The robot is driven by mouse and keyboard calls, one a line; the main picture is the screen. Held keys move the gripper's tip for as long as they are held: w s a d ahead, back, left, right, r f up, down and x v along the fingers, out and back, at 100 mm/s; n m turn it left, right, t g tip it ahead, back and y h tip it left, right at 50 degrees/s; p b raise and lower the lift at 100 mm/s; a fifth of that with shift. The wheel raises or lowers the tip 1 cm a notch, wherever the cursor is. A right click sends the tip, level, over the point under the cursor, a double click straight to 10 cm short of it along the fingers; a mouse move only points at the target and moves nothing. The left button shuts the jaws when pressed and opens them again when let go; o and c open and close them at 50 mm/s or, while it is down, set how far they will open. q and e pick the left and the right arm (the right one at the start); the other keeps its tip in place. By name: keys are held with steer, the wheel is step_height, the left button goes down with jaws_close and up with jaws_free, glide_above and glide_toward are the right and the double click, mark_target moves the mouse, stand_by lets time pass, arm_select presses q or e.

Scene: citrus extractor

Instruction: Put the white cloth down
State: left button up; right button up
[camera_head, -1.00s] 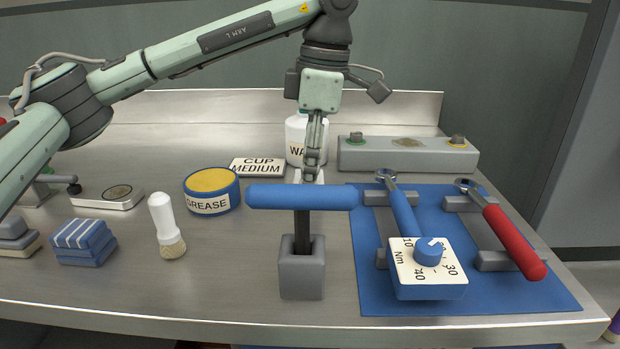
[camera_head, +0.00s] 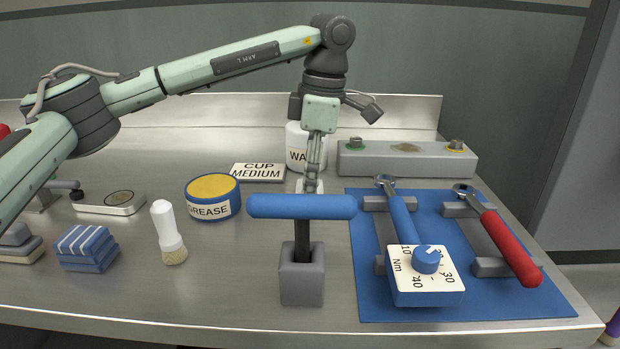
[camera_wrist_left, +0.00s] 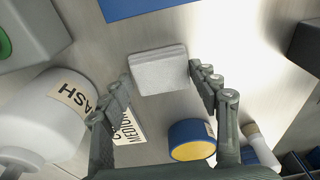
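The white cloth (camera_wrist_left: 160,72) is a folded pale block in the left wrist view, between the two fingertips of my left gripper (camera_wrist_left: 161,80). Both fingertips appear to touch its sides, so the gripper looks shut on it. In the head view my left gripper (camera_head: 312,178) points down behind the blue T-handle (camera_head: 301,206). That handle hides most of the cloth there, so I cannot tell whether it touches the bench (camera_head: 215,275). My right gripper is not in view.
A grease tin (camera_head: 210,205) and a brush (camera_head: 168,235) are left of the gripper. A blue mat (camera_head: 450,285) with wrenches lies to the right. Bare bench lies between tin and handle.

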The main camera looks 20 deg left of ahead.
arm_select(q)
steer(key=o, duration=0.4)
steer(key=shift+r, duration=0.6)
steer(key=r, duration=0.4)
steer(key=d+r, duration=0.1)
steer(key=r, duration=0.2)
steer(key=shift+w, duration=0.15)
steer(key=r+p, duration=0.1)
steer(key=r, duration=0.3)
steer(key=shift+d, duration=0.2)
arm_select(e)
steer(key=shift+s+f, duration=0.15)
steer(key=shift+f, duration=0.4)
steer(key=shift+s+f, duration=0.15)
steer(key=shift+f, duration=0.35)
